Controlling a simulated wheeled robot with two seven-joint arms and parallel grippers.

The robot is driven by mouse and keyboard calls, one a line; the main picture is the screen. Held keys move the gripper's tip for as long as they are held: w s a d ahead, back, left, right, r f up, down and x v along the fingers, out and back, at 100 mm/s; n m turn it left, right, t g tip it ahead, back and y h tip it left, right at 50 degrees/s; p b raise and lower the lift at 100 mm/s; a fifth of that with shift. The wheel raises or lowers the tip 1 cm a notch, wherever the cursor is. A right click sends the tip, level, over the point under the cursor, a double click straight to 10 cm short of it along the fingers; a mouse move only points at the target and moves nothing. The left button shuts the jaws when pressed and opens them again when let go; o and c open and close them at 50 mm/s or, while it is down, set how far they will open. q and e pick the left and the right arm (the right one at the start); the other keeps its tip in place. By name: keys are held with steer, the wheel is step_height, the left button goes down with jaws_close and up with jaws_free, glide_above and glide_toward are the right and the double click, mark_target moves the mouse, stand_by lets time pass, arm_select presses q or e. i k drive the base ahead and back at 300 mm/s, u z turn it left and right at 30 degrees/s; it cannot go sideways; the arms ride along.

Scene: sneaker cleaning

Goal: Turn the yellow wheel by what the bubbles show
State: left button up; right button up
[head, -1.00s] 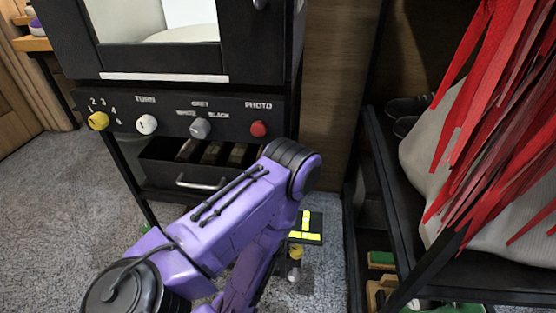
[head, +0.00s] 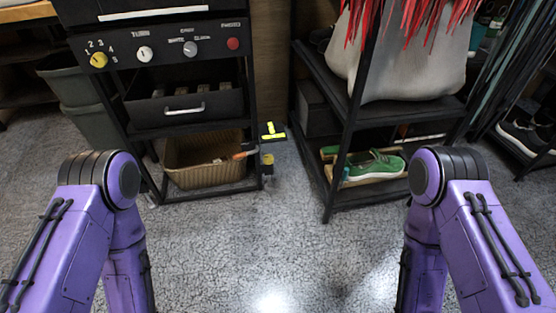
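The yellow wheel (head: 98,60) is a round knob at the left end of the black control panel (head: 170,62), with the numbers 1 to 5 around it. I cannot read its exact setting. No bubbles show in this view. My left arm comes in at the lower left and my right arm at the lower right. Both bend down out of the picture, so neither gripper shows. Nothing of mine touches the wheel.
Beside the wheel are a white TURN knob (head: 145,53), a grey knob (head: 190,49) and a red PHOTO button (head: 233,43). Below are a drawer (head: 184,111) and a wicker basket (head: 205,168). A green sneaker (head: 372,166) stands on the right rack.

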mark_target(268, 159)
steer(key=z, duration=0.7)
steer(key=i, duration=0.9)
